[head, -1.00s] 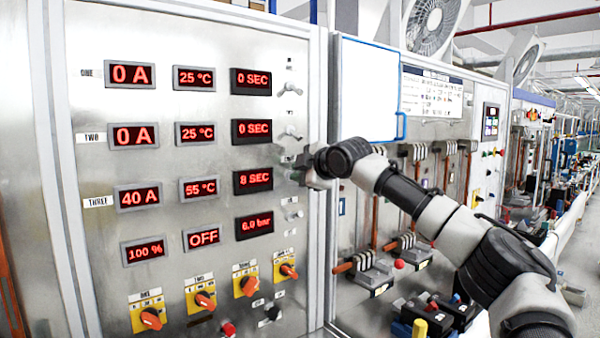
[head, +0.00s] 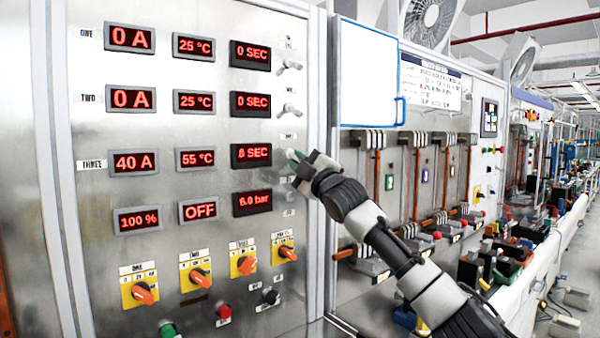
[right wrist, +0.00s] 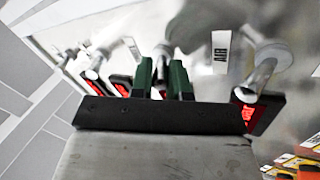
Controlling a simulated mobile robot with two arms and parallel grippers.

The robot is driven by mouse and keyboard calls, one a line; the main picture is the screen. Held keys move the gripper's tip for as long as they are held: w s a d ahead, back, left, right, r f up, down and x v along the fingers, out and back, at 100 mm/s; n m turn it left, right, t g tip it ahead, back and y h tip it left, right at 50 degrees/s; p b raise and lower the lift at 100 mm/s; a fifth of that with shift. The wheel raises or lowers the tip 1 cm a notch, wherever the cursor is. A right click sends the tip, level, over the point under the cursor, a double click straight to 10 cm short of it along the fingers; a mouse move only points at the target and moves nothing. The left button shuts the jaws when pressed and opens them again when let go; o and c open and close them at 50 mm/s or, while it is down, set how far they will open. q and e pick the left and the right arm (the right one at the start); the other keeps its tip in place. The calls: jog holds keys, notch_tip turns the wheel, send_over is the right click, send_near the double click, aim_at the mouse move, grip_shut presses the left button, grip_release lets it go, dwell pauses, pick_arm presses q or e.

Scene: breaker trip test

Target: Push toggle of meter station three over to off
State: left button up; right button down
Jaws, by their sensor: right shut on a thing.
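Meter station three is the row labelled THREE (head: 93,164) on the steel panel, with red displays reading 40 A (head: 135,162), 55 °C (head: 195,158) and what looks like 8 SEC (head: 251,154). My right gripper (head: 293,157) is at the right end of this row, against the panel, and covers the station's toggle in the head view. In the right wrist view its two green fingers (right wrist: 161,80) stand slightly apart, shut on a silver lever, the station three toggle (right wrist: 160,56), mostly hidden between them. My left gripper is not in view.
The toggles of station one (head: 289,65) and station two (head: 289,110) stand above my gripper. An AIR label (right wrist: 220,52) and another silver lever (right wrist: 262,74) are close beside the fingers. Orange rotary knobs (head: 200,277) line the panel below. A white board (head: 368,75) hangs at right.

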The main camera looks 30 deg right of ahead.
jog(key=shift+w+f+t+b, duration=0.1)
jog(key=shift+f+t+b, duration=0.2)
jog(key=shift+t+b, duration=0.3)
jog(key=c, duration=1.1)
grip_release()
